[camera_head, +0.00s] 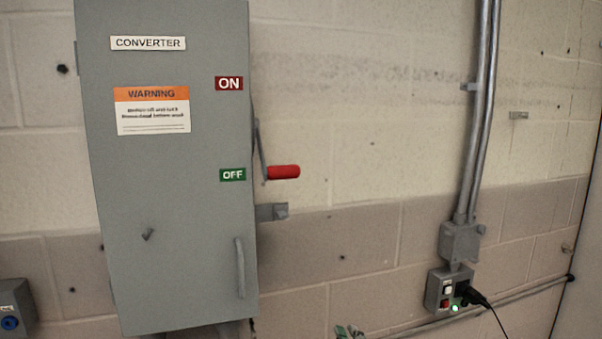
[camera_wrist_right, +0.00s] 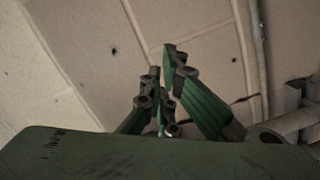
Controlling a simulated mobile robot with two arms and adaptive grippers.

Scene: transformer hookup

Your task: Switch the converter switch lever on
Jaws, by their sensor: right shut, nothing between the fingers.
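The grey converter box (camera_head: 175,225) is on the wall at the left of the head view, its door closed. Its switch lever has a red handle (camera_head: 283,172) that sticks out to the right of the box, level with the green OFF label (camera_head: 232,175). The red ON label (camera_head: 229,83) is higher up. My right gripper (camera_head: 348,331) just enters at the bottom edge of the head view, below the handle and apart from it. In the right wrist view its green fingers (camera_wrist_right: 162,64) are shut and empty. My left gripper is not in view.
A grey metal bracket (camera_head: 271,212) juts from the box below the handle. An outlet box (camera_head: 447,288) with a black plug and a green light is at the right, under vertical conduits (camera_head: 478,110). The wall between handle and conduits is clear.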

